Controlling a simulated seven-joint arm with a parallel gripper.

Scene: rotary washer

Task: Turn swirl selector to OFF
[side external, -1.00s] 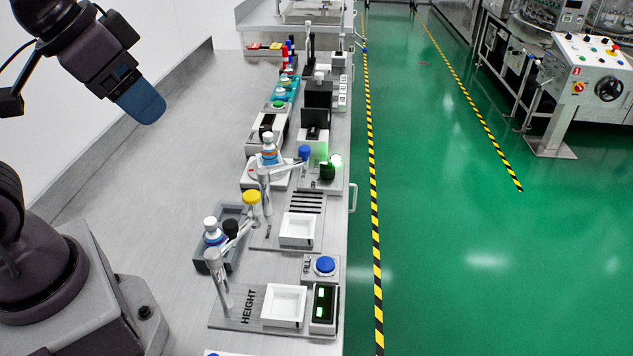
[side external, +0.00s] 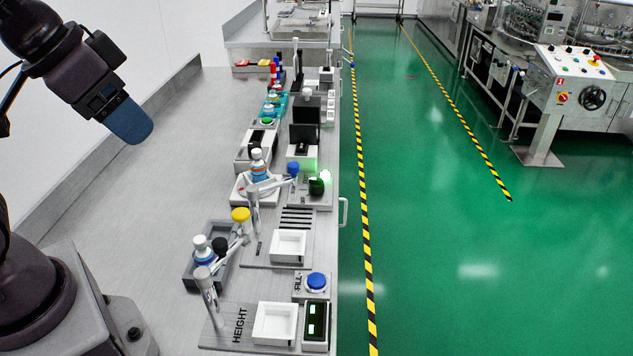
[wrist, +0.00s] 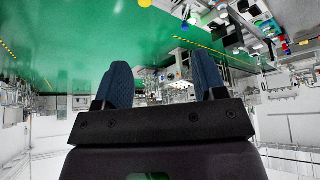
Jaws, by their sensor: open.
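I cannot make out with certainty which part is the swirl selector; no OFF marking is readable. A dark round knob-like part (side external: 316,187) sits beside a glowing green light on a small plate at the bench's right edge. To its left, a bottle with a blue and orange label (side external: 257,167) stands on a white base with a small red mark. My gripper (side external: 130,122) hangs at the upper left in the side view, well apart from these stations. In the wrist view its two blue fingers (wrist: 163,80) are spread with nothing between them.
The grey bench (side external: 150,190) is clear on its left. A yellow-capped post (side external: 240,215), a grey bin with bottles (side external: 187,270), a blue button (side external: 317,281) and a HEIGHT plate (side external: 237,325) stand nearer. A machine with a black handwheel (side external: 592,98) stands across the green floor.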

